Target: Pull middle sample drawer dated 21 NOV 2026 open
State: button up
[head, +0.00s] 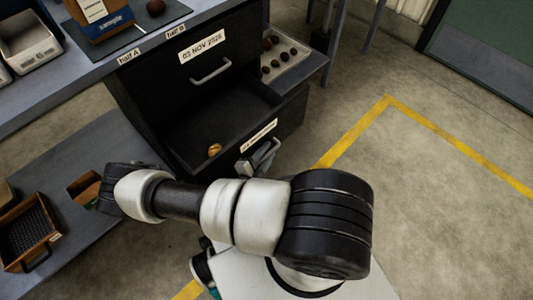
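The dark sample cabinet has a shut upper drawer (200,65) with a grey handle (211,71) and a label reading 03 NOV 2026. Below it, a drawer stands well open (190,128), with one small potato (214,150) inside. The front of this open drawer carries a white label (259,135), seen too steeply to read surely. My gripper (263,156) is at the front of this drawer, just below the label, where a handle would be. My arm hides part of it, so its hold on the handle cannot be made out.
A tray of several potatoes (287,57) stands on a shelf right of the cabinet. The bench top (75,75) holds a sample bag (103,15). A crate (27,233) sits on the lower shelf at left. Open floor with yellow lines (350,130) lies at right.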

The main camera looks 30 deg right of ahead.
notch_tip(320, 180, up, 9)
jog(key=shift+w+f+p, duration=0.1)
jog(key=shift+w+p, duration=0.05)
jog(key=shift+p, duration=1)
jog(key=shift+a+f, duration=0.1)
